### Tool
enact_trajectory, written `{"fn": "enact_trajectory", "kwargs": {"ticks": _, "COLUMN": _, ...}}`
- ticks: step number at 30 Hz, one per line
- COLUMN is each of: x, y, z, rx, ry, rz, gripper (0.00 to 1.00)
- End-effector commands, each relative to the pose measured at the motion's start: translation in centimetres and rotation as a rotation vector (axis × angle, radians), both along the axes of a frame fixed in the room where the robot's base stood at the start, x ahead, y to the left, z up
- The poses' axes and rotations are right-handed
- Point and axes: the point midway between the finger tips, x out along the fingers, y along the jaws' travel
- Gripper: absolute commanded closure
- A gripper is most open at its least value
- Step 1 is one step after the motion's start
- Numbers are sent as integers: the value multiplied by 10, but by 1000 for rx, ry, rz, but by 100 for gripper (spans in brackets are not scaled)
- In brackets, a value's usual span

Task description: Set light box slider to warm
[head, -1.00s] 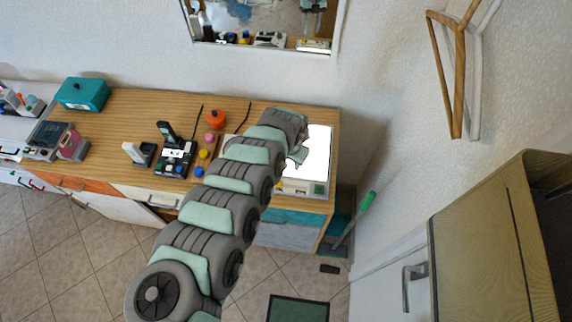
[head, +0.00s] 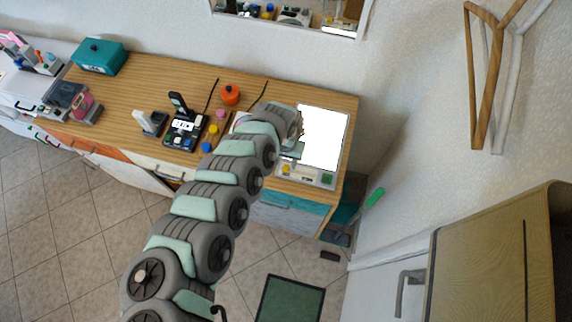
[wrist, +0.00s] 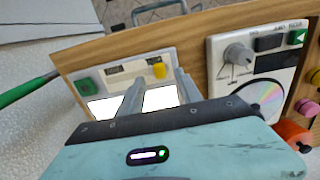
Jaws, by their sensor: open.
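The light box (head: 344,141) stands at the right end of the wooden counter, its panel glowing bright white. Its front strip carries a yellow slider knob (head: 286,170) at the left and a green button (head: 327,181) at the right. In the wrist view the yellow slider knob (wrist: 159,70) and green button (wrist: 87,86) show beside small dark labels too blurred to read. My gripper (wrist: 160,78) is open and empty, fingers over the lit panel, the knob lined up between and just beyond the tips. I cannot tell its height. In the head view my gripper (head: 293,154) is partly hidden.
A disc player (wrist: 222,62) with a grey dial and a shiny disc sits beside the light box. An orange pot (head: 230,95), coloured knobs and a black phone device (head: 184,128) stand farther left. The counter's right end lies close to the box.

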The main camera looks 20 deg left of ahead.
Motion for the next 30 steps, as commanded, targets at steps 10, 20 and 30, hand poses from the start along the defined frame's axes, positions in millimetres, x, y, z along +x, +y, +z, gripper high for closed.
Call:
{"fn": "enact_trajectory", "kwargs": {"ticks": 10, "x": -1, "y": -1, "z": -32, "rx": -1, "ry": 3, "rz": -1, "gripper": 58}}
{"fn": "enact_trajectory", "kwargs": {"ticks": 20, "x": -1, "y": 0, "z": -33, "rx": 0, "ry": 3, "rz": -1, "gripper": 60}}
{"fn": "enact_trajectory", "kwargs": {"ticks": 30, "x": -1, "y": 0, "z": -33, "rx": 1, "ry": 2, "rz": -1, "gripper": 88}}
